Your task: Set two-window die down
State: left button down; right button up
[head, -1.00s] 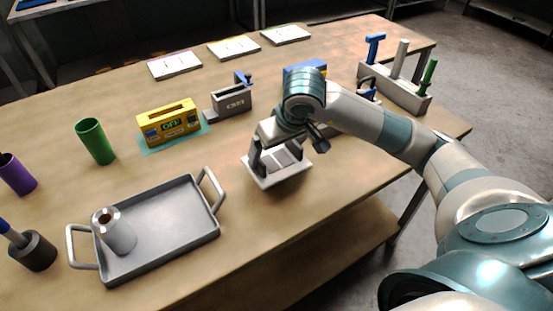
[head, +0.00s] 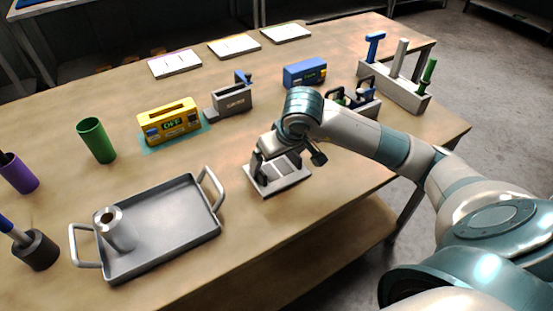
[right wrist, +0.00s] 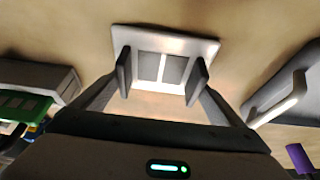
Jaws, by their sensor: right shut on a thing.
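The two-window die (head: 290,184) is a flat pale grey plate with two rectangular windows side by side. It lies flat, at or just above the wooden table to the right of the tray; I cannot tell if it touches. My right gripper (head: 277,168) points down and is shut on the die. In the right wrist view the die (right wrist: 165,42) shows between the two dark fingers (right wrist: 160,78), its windows between them. My left gripper is not in view.
A grey tray (head: 170,253) with a metal cylinder (head: 120,233) stands left of the die. Behind are a yellow box (head: 168,126), a grey device (head: 231,100) and a blue box (head: 305,72). A tool rack (head: 395,88) stands at right. Bare table lies between the die and grey device.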

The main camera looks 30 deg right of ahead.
aim_at(282, 177)
jog(key=o, duration=1.1)
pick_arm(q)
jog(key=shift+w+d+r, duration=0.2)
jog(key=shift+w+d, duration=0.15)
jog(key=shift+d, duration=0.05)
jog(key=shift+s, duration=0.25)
pick_arm(e)
jog(key=shift+r, duration=0.1)
jog(key=shift+v, duration=1.1)
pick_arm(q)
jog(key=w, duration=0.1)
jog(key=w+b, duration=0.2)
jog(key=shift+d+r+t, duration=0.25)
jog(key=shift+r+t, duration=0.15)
pick_arm(e)
jog(key=v, duration=1)
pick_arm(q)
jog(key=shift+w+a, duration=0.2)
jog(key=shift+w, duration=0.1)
pick_arm(e)
jog(key=shift+w, duration=0.1)
